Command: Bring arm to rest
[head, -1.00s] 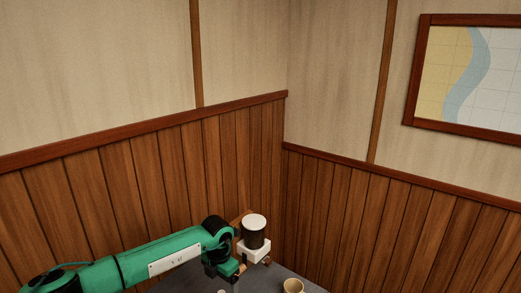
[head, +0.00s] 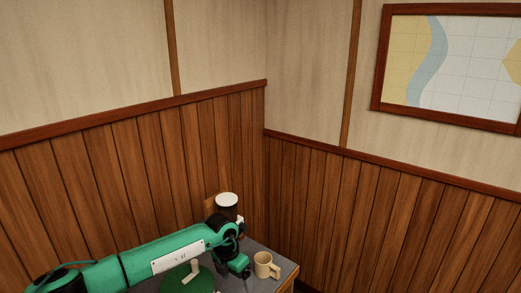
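My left arm (head: 165,258), green with a white label plate, reaches in from the left over a dark grey tabletop (head: 262,247). Its wrist bends down near the tan mug. My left gripper (head: 246,274) is small, dark and partly cut off by the lower picture area, so its finger opening cannot be made out. My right arm and gripper are not in view.
A tan mug (head: 263,267) stands just right of the gripper. A green round thing (head: 188,284) lies below the arm. Wood-panelled walls (head: 330,205) meet behind; a framed map (head: 440,65) hangs right.

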